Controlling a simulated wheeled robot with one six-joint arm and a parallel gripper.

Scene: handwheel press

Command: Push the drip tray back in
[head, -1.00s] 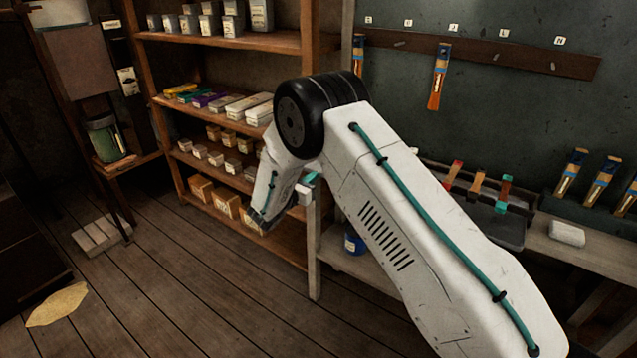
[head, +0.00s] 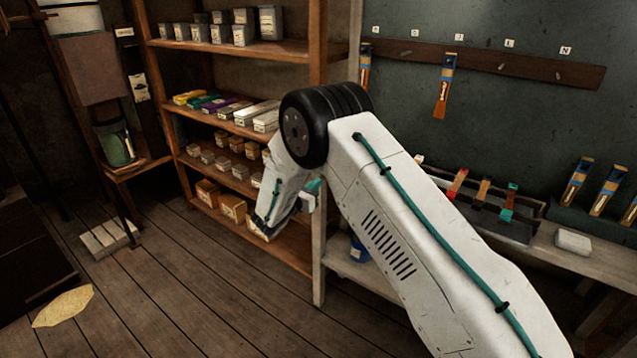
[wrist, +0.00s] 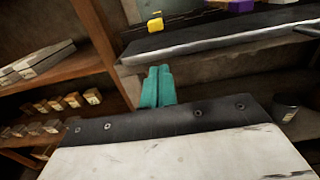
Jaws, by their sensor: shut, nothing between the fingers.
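I cannot make out a drip tray for certain in either view. A dark shallow tray (head: 510,232) with several coloured brushes lies on the bench at the right of the head view; I cannot tell whether it is the one meant. My gripper (wrist: 158,70) shows in the wrist view as two teal fingers, pressed together and empty. In the head view it is mostly hidden behind my arm, with a bit of teal showing near the bench's left end. No contact with anything shows.
A wooden shelf unit (head: 166,105) with tins and boxes stands left of the bench (head: 590,256). A blue can (head: 360,250) sits low under the bench. A pale paper (head: 63,307) and a slatted block (head: 108,238) lie on the left floor. The middle floor is clear.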

